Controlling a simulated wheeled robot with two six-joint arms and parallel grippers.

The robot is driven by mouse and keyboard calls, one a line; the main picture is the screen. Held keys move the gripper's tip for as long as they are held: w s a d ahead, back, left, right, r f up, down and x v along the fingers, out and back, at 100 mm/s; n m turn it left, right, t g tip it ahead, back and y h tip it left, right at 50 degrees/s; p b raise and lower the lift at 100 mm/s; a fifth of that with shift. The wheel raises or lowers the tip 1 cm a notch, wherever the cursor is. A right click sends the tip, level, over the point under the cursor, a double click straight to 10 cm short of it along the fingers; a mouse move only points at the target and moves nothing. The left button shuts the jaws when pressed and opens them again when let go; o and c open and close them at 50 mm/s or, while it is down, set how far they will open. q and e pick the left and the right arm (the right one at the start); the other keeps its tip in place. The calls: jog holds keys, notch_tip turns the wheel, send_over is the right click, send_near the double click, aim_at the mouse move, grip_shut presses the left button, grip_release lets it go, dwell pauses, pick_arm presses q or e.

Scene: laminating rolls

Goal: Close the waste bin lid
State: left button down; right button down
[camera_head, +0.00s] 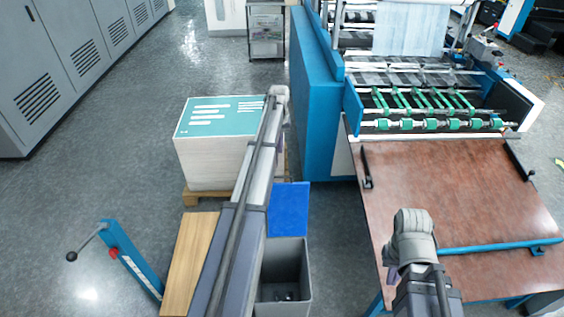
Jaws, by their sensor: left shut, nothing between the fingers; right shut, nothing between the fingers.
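The grey waste bin (304,275) stands at the bottom centre with its top open. Some small dark items lie inside it. Its blue lid (289,208) is open, swung back from the far rim. My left arm reaches up the picture just left of the bin and lid, covering part of the bin's left side. My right arm is at the lower right, in front of the brown table and well apart from the bin. I cannot make out the fingers of either gripper; the arm links hide them.
A stack of sheets with a teal top (210,118) sits on a wooden pallet (200,196) behind my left arm. A blue machine with green rollers and a brown table (460,200) stands at the right. A blue lever post (130,260) is at the lower left.

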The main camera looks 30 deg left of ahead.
pick_arm(q)
notch_tip(320, 180, down, 10)
jog(key=b, duration=1)
jog(key=s, duration=0.1)
jog(key=s+d+r+p, duration=0.1)
jog(key=s+d, duration=0.1)
jog(key=shift+s+d+r, duration=0.15)
jog(key=shift+s+r, duration=0.15)
jog(key=shift+s, duration=0.05)
